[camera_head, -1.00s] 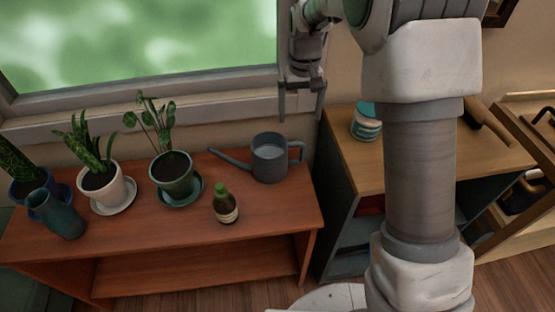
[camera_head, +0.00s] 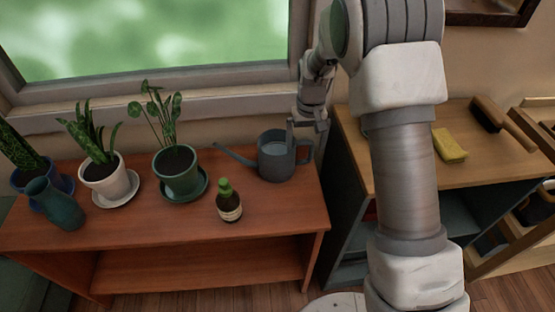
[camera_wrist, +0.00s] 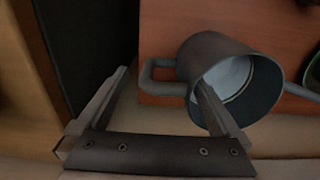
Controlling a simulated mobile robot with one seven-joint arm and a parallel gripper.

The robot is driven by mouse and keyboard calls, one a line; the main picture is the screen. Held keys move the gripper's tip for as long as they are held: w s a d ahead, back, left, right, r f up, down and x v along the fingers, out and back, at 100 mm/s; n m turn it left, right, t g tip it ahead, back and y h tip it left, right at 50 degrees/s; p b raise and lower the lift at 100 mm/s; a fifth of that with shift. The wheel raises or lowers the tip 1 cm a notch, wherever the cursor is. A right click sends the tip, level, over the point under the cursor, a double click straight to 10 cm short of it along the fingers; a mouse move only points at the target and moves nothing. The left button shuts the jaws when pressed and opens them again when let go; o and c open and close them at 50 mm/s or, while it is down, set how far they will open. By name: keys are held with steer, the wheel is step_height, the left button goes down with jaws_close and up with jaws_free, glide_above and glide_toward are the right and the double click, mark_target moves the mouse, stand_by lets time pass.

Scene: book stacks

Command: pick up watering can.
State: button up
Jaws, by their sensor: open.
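A grey watering can (camera_head: 276,160) stands upright at the right end of the reddish wooden shelf (camera_head: 270,225), its spout pointing left and its handle to the right. My gripper (camera_head: 305,143) is open at the can's handle side in the head view. In the wrist view my gripper (camera_wrist: 165,90) has its two fingers spread apart. The can (camera_wrist: 215,65) shows there with its handle loop (camera_wrist: 155,75) between the fingers in the picture, and one finger overlaps the can's body. I cannot tell whether a finger touches it. Nothing is held.
Potted plants in a green pot (camera_head: 177,172) and a white pot (camera_head: 104,180) stand left of the can. A brown bottle (camera_head: 229,204) is in front. A wooden cabinet (camera_head: 390,160) at the right holds a yellow sponge (camera_head: 449,146) and a brush (camera_head: 490,115).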

mark_target(304, 160)
step_height(304, 160, down, 5)
steer(key=shift+w+a+f+b, duration=0.1)
steer(key=shift+b, duration=0.85)
jaws_close()
